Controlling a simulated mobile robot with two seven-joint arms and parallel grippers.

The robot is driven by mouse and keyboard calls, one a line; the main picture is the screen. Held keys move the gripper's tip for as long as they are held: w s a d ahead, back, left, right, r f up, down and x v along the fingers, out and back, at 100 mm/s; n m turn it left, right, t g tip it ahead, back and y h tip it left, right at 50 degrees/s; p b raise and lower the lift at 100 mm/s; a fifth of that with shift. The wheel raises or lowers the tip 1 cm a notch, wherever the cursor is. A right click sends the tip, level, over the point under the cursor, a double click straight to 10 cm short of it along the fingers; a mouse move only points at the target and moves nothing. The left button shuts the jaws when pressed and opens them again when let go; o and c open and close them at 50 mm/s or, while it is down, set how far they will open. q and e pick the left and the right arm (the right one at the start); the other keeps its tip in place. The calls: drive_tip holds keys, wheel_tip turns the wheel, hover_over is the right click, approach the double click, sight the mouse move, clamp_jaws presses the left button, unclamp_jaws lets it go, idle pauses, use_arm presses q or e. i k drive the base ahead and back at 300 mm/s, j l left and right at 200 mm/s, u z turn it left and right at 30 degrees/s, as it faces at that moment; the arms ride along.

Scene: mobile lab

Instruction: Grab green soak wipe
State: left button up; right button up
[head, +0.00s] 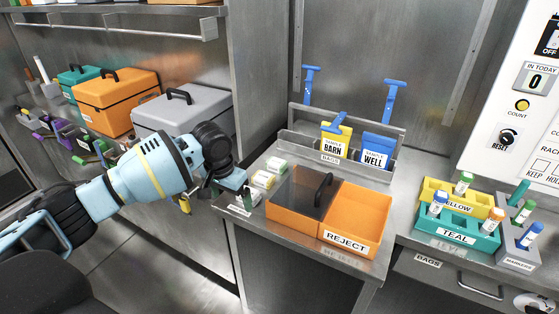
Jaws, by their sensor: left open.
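Three small wipe packs sit in a row on the steel counter, left of the orange reject bin. The front pack (250,196) looks white and green and is partly hidden by my gripper. The middle pack (264,179) is pale with a yellowish-green part. The back pack (276,165) is pale with a greenish part. They are too small for me to tell which is the green soak wipe. My left gripper (232,184) is open at the counter's left edge, just left of the front pack. I cannot tell whether it touches it. My right gripper is out of view.
The orange reject bin (357,215) and a dark lidded compartment (300,192) stand right of the packs. A bag rack (330,157) is behind. Teal (455,232) and yellow (434,188) tube racks stand at right. Cases fill the left shelf, including a grey one (181,112).

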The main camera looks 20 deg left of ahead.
sight(275, 165)
drive_tip(key=i, duration=0.9)
